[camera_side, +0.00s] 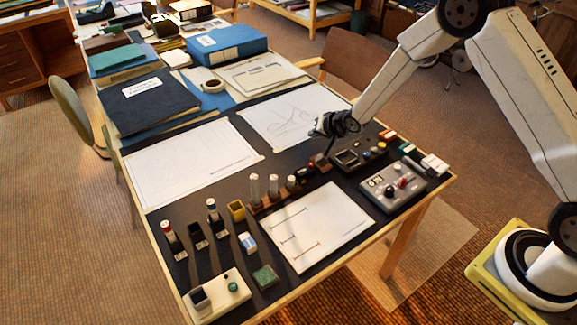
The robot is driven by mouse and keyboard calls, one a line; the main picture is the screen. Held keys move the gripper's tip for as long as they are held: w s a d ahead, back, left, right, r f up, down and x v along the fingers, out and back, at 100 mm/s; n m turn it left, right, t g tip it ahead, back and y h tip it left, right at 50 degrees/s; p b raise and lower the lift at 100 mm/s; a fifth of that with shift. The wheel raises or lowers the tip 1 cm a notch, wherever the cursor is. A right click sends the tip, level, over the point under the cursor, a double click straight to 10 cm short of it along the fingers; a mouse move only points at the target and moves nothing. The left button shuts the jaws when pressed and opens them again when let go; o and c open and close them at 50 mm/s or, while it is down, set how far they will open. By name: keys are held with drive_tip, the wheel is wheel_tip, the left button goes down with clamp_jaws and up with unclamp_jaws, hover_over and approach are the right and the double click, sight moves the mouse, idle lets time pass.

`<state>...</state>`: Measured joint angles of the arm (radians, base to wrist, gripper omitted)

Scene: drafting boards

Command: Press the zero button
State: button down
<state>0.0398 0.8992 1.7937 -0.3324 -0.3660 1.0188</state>
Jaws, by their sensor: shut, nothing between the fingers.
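My gripper (329,152) is shut and empty, pointing down at the back right of the dark drafting table. It hangs close to the left of a dark device with a small screen (347,158), which carries small buttons, one of them yellowish (366,153). A grey control box (393,187) with a red knob or button stands to the front right. A pale box (216,294) with a green button (233,286) stands at the front left. The labels are too small to read, so I cannot tell which button is zero. Contact between fingertips and device cannot be told.
A wooden rack with upright cylinders (273,187) stands left of my gripper. A white sheet with lines (316,227) lies in front, with drawing sheets (190,162) behind. Small blocks (435,164) line the right edge. Binders and a blue box (228,45) fill the far end.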

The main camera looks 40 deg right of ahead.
sight(312, 165)
drive_tip(key=shift+a+f, duration=0.1)
drive_tip(key=shift+f, duration=4.2)
drive_tip(key=shift+f, duration=0.85)
drive_tip(key=shift+r, duration=0.85)
drive_tip(key=shift+r, duration=0.1)
drive_tip(key=shift+r, duration=2.4)
drive_tip(key=shift+r, duration=0.1)
